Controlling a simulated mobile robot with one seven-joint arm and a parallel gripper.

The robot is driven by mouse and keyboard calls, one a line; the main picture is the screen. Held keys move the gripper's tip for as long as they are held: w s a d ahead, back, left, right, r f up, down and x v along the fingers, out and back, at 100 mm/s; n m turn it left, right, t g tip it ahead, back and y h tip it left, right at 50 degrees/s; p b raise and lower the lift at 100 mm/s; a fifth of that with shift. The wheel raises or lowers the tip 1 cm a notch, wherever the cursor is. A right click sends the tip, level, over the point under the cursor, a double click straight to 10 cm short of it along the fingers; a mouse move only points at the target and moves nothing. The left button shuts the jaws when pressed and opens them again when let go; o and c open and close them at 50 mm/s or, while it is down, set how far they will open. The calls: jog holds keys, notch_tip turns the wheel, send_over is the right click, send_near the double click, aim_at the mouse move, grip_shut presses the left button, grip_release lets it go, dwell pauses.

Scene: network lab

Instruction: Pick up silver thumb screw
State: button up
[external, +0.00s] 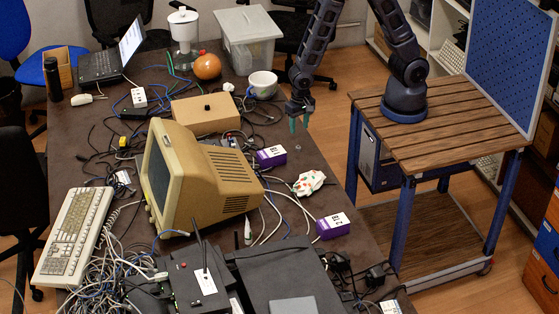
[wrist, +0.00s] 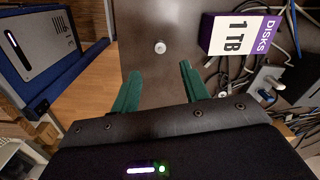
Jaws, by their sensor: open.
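A small round silver thumb screw (wrist: 160,47) sits on the dark brown table (wrist: 144,25), in the upper middle of the wrist view. In the external view my gripper (external: 299,122) hangs over the right edge area of the table, fingers pointing down. I cannot tell its exact height above the screw.
A purple and white disk box (wrist: 240,35) stands right of the screw; it also shows in the external view (external: 271,156). Cables (wrist: 285,35) lie beyond it. A white bowl (external: 263,84) and a cardboard box (external: 205,114) are nearby. The table around the screw is clear.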

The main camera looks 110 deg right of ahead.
aim_at(298, 148)
jog(key=shift+w+f, duration=0.15)
jog(key=shift+f, duration=4.35)
grip_shut()
